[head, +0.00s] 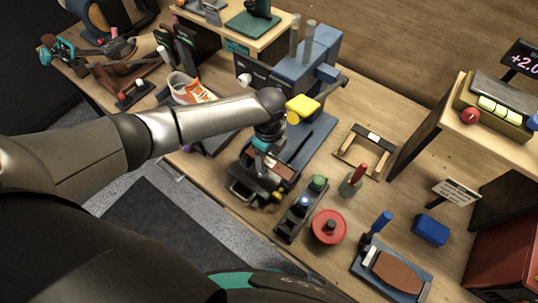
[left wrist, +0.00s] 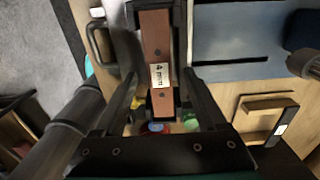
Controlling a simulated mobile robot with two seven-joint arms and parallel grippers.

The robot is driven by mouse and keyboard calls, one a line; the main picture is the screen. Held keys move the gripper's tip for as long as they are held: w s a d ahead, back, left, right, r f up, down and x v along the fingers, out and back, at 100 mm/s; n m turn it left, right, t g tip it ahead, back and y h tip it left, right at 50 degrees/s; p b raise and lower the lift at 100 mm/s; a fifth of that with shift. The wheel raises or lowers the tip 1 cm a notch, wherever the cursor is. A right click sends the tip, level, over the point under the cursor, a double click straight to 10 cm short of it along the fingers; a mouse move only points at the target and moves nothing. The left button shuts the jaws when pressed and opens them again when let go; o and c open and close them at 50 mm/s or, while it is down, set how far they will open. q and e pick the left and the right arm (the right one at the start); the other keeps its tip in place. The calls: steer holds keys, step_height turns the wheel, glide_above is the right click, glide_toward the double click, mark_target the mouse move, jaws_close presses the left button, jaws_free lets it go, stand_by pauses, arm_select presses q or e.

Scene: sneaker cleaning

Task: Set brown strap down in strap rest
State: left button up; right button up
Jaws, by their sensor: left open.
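The brown strap (left wrist: 157,40) is a flat brown strip with a white "4 mm" label. In the left wrist view it lies lengthwise between my left gripper's fingers, in a dark holder with pale sides that looks like the strap rest (left wrist: 133,20). In the head view the strap (head: 284,171) is partly hidden by my left gripper (head: 265,185), which points down over the holder near the table's front edge. The left gripper also shows in the left wrist view (left wrist: 160,85), its fingers apart on both sides of the strap. Whether they touch it I cannot tell. My right gripper is out of view.
A blue machine (head: 305,60) with a yellow block (head: 303,106) stands behind the gripper. A dark rack with coloured knobs (head: 300,208) and a red disc (head: 329,227) are to the right. A wooden frame (head: 351,157) stands farther back.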

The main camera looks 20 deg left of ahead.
mark_target(269, 162)
arm_select(q)
step_height(269, 162, up, 15)
steer(key=shift+r+p, duration=0.15)
steer(key=shift+p, duration=0.25)
steer(key=shift+s, duration=0.1)
stand_by(0.7)
